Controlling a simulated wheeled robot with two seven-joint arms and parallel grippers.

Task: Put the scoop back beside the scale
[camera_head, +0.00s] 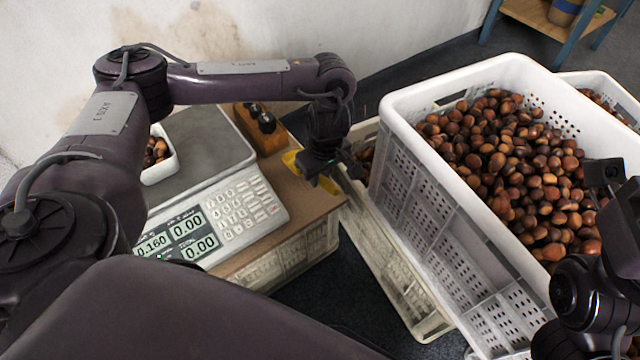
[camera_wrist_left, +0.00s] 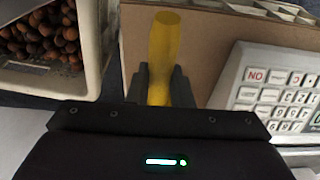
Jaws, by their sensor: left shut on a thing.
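My left gripper (camera_head: 330,182) is to the right of the scale (camera_head: 236,212), over the right part of the brown board that the scale stands on. It is shut on the yellow handle of the scoop (camera_head: 293,162). In the left wrist view the yellow scoop handle (camera_wrist_left: 163,50) stands up between the two dark fingers (camera_wrist_left: 160,85), with the scale's keypad (camera_wrist_left: 280,95) to its right. The rest of the scoop is hidden. I cannot tell whether the scoop touches the board. My right gripper (camera_head: 612,185) shows only in part at the right edge.
A white crate (camera_head: 425,190) full of chestnuts stands to the right, close to my left gripper. A white tray (camera_head: 163,165) with chestnuts sits on the scale. A wooden block (camera_head: 262,138) with dark items stands behind the scale. The board's front right part is clear.

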